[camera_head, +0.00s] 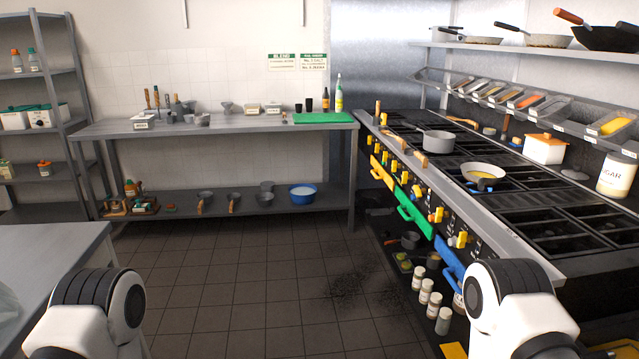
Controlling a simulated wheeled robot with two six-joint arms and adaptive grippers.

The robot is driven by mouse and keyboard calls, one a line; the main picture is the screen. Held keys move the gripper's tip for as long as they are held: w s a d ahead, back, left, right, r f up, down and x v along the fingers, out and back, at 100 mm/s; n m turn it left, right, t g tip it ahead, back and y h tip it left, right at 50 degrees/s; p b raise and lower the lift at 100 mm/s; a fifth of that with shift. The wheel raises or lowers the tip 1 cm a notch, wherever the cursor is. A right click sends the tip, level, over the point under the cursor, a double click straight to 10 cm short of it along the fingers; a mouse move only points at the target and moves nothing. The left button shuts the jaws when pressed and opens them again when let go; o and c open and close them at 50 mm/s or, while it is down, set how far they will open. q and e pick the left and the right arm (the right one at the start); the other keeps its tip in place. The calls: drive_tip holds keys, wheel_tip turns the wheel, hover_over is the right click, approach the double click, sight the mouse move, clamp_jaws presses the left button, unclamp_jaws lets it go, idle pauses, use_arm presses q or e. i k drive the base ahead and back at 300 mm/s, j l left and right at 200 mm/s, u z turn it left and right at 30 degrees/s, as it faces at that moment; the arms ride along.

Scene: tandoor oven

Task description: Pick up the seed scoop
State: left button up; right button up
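I cannot pick out the seed scoop with certainty at this distance. Small metal items stand on the steel back table (245,125), among them a small grey vessel (227,107) and a grey bowl-like item (202,120). Several upright wooden-handled utensils are at the table's left, too small to tell apart. Only white and black links of my two arms show at the bottom left and bottom right. Neither gripper is in view.
A long stove (540,225) runs along the right, with a pot (437,141) and a pan (484,173) on it. A grey table (45,255) is at near left, and a shelf rack (62,70) stands behind it. Tiled floor (250,270) lies clear between.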

sight(409, 152)
drive_tip(key=i+j+z, duration=0.1)
drive_tip(key=i+z, duration=0.2)
drive_tip(key=i, duration=0.2)
drive_tip(key=i+j+z, duration=0.25)
drive_tip(key=i, duration=0.2)
drive_tip(key=i+j+z, duration=0.3)
drive_tip(key=i, duration=0.15)
drive_tip(key=i+j+z, duration=0.1)
drive_tip(key=z, duration=0.4)
drive_tip(key=i+j+z, duration=0.25)
drive_tip(key=z, duration=0.2)
drive_tip(key=i+j+z, duration=0.15)
drive_tip(key=z, duration=0.35)
drive_tip(key=j, duration=0.1)
